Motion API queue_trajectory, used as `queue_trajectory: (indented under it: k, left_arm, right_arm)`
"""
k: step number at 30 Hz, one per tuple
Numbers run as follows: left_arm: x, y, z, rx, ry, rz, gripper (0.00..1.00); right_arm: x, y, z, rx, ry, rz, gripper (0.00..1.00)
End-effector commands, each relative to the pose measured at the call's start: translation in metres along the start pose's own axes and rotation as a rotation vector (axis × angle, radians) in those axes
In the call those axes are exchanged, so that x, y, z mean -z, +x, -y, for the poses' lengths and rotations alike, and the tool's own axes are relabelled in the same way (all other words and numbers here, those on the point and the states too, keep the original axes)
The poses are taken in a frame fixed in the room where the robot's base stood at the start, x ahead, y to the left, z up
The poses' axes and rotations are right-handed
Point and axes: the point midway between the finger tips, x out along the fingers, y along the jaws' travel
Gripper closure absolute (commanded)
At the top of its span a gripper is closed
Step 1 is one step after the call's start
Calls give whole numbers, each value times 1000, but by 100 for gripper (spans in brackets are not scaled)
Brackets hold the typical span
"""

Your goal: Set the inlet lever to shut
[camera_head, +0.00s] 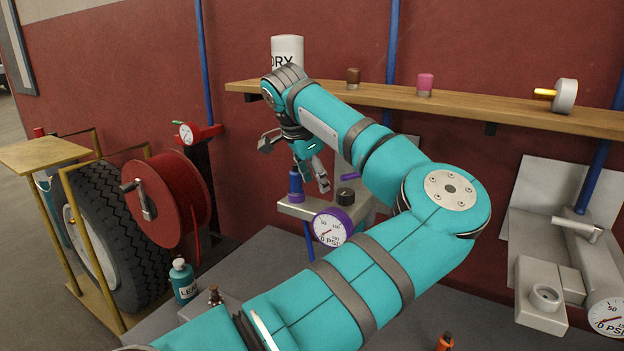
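No lever carries a readable inlet label. A grey lever (577,228) sticks out to the left on the wall unit (541,292) at the right. A small purple lever (350,149) shows on the middle unit (295,209), partly hidden by my arm. My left gripper (294,163) hangs in front of the wall, just above the blue-purple fitting (296,186) of the middle unit. Its fingers are spread with nothing seen between them. My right gripper is not in view.
A wooden shelf (460,104) with a white canister (287,53) and small parts runs along the wall. A red hose reel (165,198) and a tyre (118,240) stand left. The grey bench (240,262) holds a teal bottle (182,281) and an orange bottle (445,342).

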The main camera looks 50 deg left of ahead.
Motion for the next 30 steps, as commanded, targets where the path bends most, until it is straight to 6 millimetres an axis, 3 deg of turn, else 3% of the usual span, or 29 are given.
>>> queue_trajectory:
  k: [6,14,17,20,23,27,30]
  left_arm:
    - [-13,-7,-7,0,-1,0,61]
    - [-14,-7,-7,0,0,0,61]
    - [-10,-6,-8,14,7,22,74]
    - [11,-4,-11,96,28,127,87]
    - [50,-1,-24,259,60,266,100]
    - [110,4,-58,510,112,371,100]
    - [140,7,-81,633,138,382,100]
  right_arm:
    - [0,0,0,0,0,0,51]
    - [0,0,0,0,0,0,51]
    - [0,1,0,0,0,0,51]
    - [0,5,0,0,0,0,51]
    - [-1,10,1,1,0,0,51]
    - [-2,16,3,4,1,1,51]
    - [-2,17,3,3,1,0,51]
